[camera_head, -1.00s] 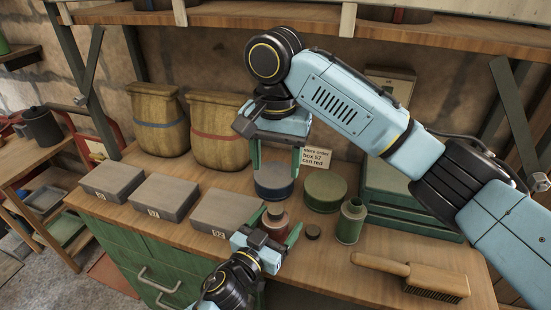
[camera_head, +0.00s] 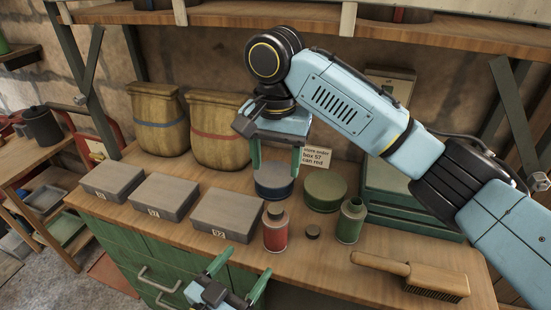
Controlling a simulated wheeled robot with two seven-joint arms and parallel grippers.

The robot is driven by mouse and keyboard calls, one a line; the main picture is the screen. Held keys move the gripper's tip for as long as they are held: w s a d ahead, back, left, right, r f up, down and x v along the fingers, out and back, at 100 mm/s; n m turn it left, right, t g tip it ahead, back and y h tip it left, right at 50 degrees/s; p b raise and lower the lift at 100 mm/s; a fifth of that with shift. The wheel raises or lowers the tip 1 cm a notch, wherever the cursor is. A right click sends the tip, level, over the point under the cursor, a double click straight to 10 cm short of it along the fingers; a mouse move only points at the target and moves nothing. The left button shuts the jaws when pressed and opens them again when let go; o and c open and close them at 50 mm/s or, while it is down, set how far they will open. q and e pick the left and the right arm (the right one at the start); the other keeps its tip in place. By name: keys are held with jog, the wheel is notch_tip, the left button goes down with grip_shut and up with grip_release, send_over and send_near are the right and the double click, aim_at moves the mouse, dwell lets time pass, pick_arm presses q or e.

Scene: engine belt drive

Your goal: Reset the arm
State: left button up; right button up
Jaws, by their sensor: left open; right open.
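My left gripper (camera_head: 236,275) is low in the head view, at the front edge of the workbench. It is open and empty, apart from the red can (camera_head: 275,228), which stands upright on the bench just beyond it. My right gripper (camera_head: 274,166) is open above the bench, its green fingers on either side of a round tin with a dark blue band (camera_head: 273,187). I cannot tell whether the fingers touch this tin. A small card (camera_head: 317,158) behind it reads "box 57, can red", with a line above.
Three grey boxes (camera_head: 112,180) stand in a row at left. Two sacks (camera_head: 158,118) stand behind. A shelf (camera_head: 240,15) runs above.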

dwell(0.4)
